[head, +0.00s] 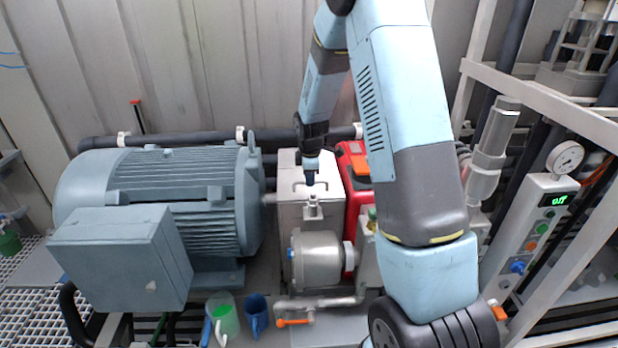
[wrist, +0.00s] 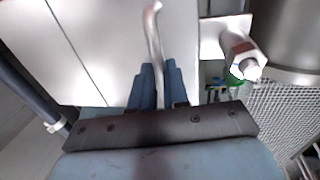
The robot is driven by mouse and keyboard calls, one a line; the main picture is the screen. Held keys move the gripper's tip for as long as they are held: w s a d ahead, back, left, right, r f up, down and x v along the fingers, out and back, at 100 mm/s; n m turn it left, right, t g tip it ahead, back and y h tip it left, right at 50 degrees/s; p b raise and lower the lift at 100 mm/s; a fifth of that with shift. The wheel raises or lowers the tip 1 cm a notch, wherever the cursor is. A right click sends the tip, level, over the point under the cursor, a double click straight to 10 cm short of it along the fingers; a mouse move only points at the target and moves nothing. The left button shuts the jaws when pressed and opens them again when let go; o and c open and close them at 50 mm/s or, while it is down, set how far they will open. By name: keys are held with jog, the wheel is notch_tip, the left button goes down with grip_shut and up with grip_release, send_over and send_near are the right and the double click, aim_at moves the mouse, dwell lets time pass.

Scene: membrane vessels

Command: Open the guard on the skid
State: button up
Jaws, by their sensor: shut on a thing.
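The guard (head: 293,215) is a pale grey metal box on the skid, between the motor and the pump. Its top carries a small metal handle (head: 325,184). In the wrist view the handle is a bent metal rod (wrist: 153,28) that runs down between the fingers, against the white guard panel (wrist: 105,45). My gripper (head: 310,180) is above the guard's top, pointing down. In the wrist view its blue fingers (wrist: 158,82) are shut on the handle. The guard looks closed in the head view. The fingertips are small in that view.
The large blue-grey motor (head: 180,190) stands left of the guard. A red case (head: 350,165) is close on its right. The pump (head: 318,258) is in front. A green mug (head: 225,318) and a blue mug (head: 257,312) stand front left. A control panel (head: 535,235) is at right.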

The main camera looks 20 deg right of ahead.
grip_shut()
jog(key=shift+w+r, duration=0.1)
jog(key=shift+r, duration=0.05)
jog(key=shift+w+d+r+g, duration=0.1)
jog(key=shift+w+r+g, duration=0.2)
jog(key=shift+r+g, duration=0.15)
jog(key=w+d+r+g, duration=0.1)
jog(key=w+r+g, duration=0.1)
jog(key=w, duration=0.6)
jog(key=w+d+r+g+y, duration=0.1)
jog(key=w+d+r+g, duration=0.1)
jog(key=w+r, duration=0.3)
jog(key=shift+w+d+r+g, duration=0.25)
jog(key=shift+w+g, duration=0.3)
jog(key=shift+w, duration=1.4)
